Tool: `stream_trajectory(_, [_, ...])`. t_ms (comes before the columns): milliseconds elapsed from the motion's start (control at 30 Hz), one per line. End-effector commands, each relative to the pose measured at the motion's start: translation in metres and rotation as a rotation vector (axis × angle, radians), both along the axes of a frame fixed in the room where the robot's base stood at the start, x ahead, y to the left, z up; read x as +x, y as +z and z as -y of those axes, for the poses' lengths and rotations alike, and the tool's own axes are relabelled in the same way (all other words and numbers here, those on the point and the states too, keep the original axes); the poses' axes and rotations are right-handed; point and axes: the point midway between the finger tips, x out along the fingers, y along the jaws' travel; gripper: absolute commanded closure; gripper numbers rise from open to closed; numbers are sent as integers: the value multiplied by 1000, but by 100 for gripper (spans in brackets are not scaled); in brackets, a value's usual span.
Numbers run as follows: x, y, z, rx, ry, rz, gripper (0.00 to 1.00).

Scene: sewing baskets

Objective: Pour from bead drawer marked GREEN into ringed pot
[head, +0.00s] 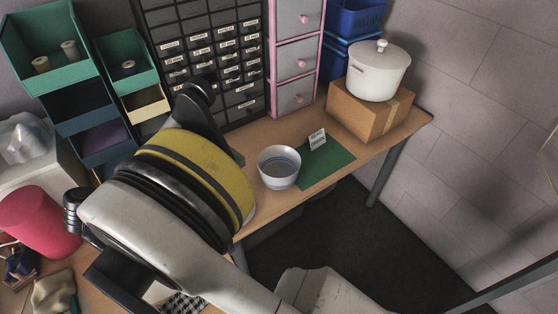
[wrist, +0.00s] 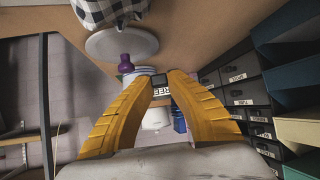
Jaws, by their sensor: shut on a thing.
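My gripper (wrist: 160,90) has yellow fingers, shut at their tips on a small dark bead drawer (wrist: 160,79) with a white label. The label reads upside down, with letters like "GREE" showing. Its contents cannot be seen. The ringed pot (head: 279,167) is a white-grey round bowl with bands, standing open on the wooden bench, right of my arm in the head view. In the head view my arm hides the gripper and the held drawer. In the wrist view a pale round vessel stands behind the fingers, but I cannot tell if it is the ringed pot.
A green mat (head: 330,165) with a small card (head: 317,139) lies right of the pot. A lidded white pot (head: 379,70) stands on a cardboard box (head: 369,108). The labelled drawer cabinet (head: 215,60) and pink-framed drawers (head: 297,62) stand behind. A purple bottle-like thing (wrist: 125,63) shows in the wrist view.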

Motion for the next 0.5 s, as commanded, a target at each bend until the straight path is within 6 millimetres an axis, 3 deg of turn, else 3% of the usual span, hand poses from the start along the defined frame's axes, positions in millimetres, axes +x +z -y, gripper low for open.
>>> stream_trajectory(500, [6, 3, 17, 138, -3, -36, 100])
